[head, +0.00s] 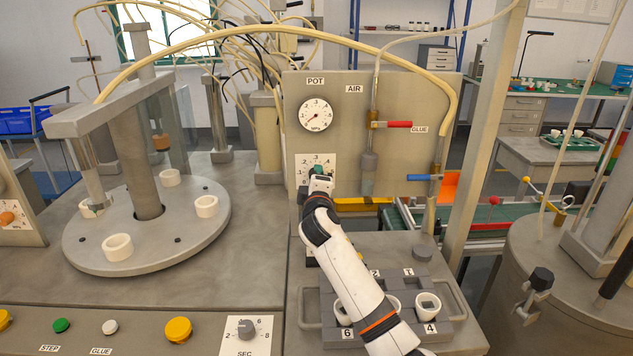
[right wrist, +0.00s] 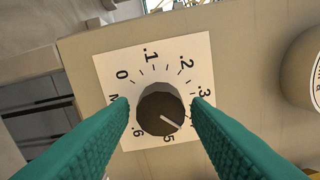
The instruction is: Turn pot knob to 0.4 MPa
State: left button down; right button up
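The pot knob (right wrist: 160,110) is a dark round knob on a white dial plate (right wrist: 115,62) in the right wrist view. Its white pointer aims to the lower right, a little short of the .5 mark and on the .4 side. The .4 mark is hidden behind a finger. My right gripper (right wrist: 160,106) has its green fingers on either side of the knob, with a narrow gap at each side. In the head view my right gripper (head: 318,172) covers the knob in front of the dial plate (head: 304,160). My left gripper is not in view.
Above the dial is the POT pressure gauge (head: 316,116). A red-handled valve (head: 398,124) and a blue-handled valve (head: 422,177) are to the right. A grey block with numbered sockets (head: 460,312) lies below, partly behind my arm. A round turntable (head: 150,238) holds white rings.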

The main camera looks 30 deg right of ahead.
jog(key=shift+o, duration=1)
jog(key=b+v, duration=0.1)
jog(key=v, duration=1.1)
jog(key=shift+s+f, duration=0.1)
